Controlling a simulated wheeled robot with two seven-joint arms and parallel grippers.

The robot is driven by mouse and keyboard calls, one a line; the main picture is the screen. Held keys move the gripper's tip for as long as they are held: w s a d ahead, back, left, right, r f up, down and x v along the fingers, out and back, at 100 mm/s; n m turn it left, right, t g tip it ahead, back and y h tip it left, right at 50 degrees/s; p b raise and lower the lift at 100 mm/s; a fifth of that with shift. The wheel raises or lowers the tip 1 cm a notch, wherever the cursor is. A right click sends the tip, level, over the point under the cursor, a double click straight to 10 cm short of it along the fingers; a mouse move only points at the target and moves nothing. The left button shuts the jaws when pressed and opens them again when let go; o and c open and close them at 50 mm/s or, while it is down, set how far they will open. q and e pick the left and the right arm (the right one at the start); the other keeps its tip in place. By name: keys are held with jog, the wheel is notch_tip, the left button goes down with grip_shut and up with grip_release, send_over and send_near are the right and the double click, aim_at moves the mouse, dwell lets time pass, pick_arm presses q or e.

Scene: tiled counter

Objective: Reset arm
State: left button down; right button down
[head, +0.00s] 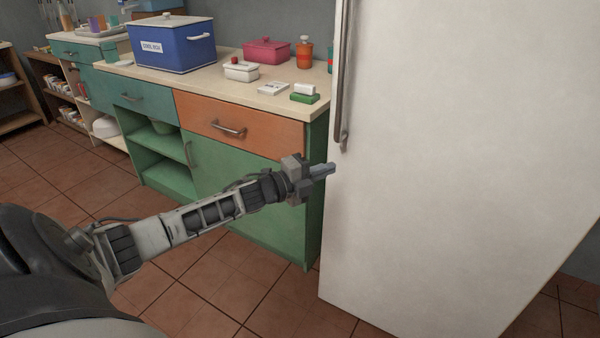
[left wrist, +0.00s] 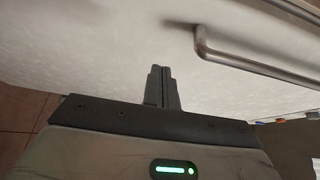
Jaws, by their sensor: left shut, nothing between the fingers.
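My left arm reaches in from the left in the head view. Its gripper (head: 325,170) is shut and empty, close to the left edge of the white refrigerator (head: 450,170). In the left wrist view the two fingers of the gripper (left wrist: 162,72) are together in front of the refrigerator's pale surface (left wrist: 100,40). The metal refrigerator handle (left wrist: 250,66) lies to the right of the fingers, apart from them. In the head view the handle (head: 342,80) runs up above the gripper. My right gripper is not in view.
A green cabinet (head: 245,170) with an orange drawer (head: 240,124) stands behind the gripper. On its counter are a blue box (head: 170,45), a pink container (head: 266,51), a white container (head: 240,71) and an orange bottle (head: 304,55). The tiled floor (head: 215,290) in front is clear.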

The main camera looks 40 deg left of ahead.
pick_arm(q)
jog(key=s+a, duration=0.2)
jog(key=s, duration=0.1)
jog(key=s+a, duration=0.1)
jog(key=shift+s, duration=0.15)
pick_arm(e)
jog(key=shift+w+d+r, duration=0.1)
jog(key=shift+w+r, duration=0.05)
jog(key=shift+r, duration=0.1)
pick_arm(q)
jog(key=shift+d, duration=0.1)
